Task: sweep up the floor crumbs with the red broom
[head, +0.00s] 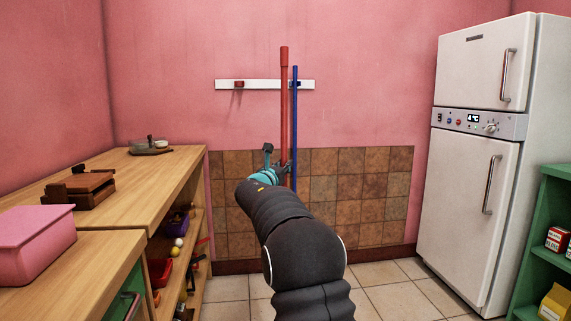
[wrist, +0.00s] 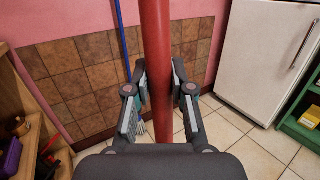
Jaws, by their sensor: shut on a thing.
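The red broom (head: 285,110) stands upright, its long handle rising in front of the wall rack, to the right of the rack's red hook. My gripper (head: 281,170) is shut on the lower visible part of the handle. In the wrist view the red handle (wrist: 156,40) runs between the two fingers of my gripper (wrist: 160,85). The broom's head is hidden behind my arm and wrist. No crumbs can be made out on the floor.
A blue-handled tool (head: 295,120) stands close right of the broom at the white wall rack (head: 260,85). A wooden counter (head: 150,175) with open shelves is left. A white fridge (head: 475,160) and green shelf (head: 545,240) are right. The tiled floor (head: 400,290) between looks clear.

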